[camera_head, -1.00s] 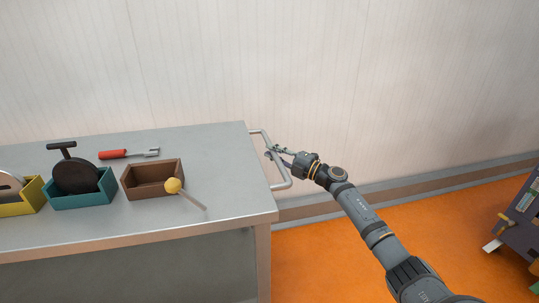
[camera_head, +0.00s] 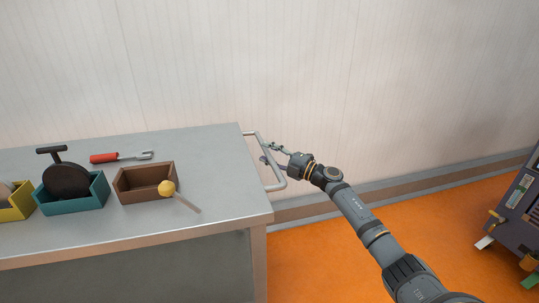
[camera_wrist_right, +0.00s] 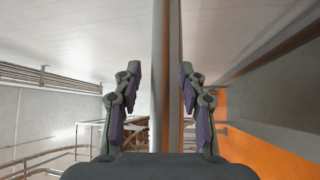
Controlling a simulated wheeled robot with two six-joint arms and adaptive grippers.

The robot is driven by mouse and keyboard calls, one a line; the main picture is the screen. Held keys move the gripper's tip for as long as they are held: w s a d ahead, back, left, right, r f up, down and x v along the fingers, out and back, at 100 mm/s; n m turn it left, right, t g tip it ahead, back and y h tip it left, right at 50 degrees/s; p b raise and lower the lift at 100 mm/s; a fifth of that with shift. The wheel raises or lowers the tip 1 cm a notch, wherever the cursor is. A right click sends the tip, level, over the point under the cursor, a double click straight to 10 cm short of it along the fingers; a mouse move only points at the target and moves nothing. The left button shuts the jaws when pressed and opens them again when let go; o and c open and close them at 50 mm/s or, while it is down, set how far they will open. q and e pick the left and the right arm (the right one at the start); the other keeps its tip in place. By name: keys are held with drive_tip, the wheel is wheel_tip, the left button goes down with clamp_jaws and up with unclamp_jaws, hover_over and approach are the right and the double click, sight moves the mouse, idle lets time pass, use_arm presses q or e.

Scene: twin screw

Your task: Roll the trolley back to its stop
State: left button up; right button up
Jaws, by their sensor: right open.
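The grey metal trolley (camera_head: 215,200) stands at the left of the head view, with a pale bar handle (camera_head: 273,172) on its right end. My right gripper (camera_head: 270,154) is open at this handle, reaching in from the right. In the right wrist view the handle bar (camera_wrist_right: 166,80) runs upright between the two spread fingers of the right gripper (camera_wrist_right: 160,105), with gaps on both sides. My left gripper is in neither view. The trolley's stop cannot be made out.
Orange floor (camera_head: 320,260) is open at right; a dark cart (camera_head: 515,225) stands far right.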

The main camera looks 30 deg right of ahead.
drive_tip(key=shift+s, duration=0.1)
drive_tip(key=v, duration=1.2)
drive_tip(key=shift+d, duration=0.1)
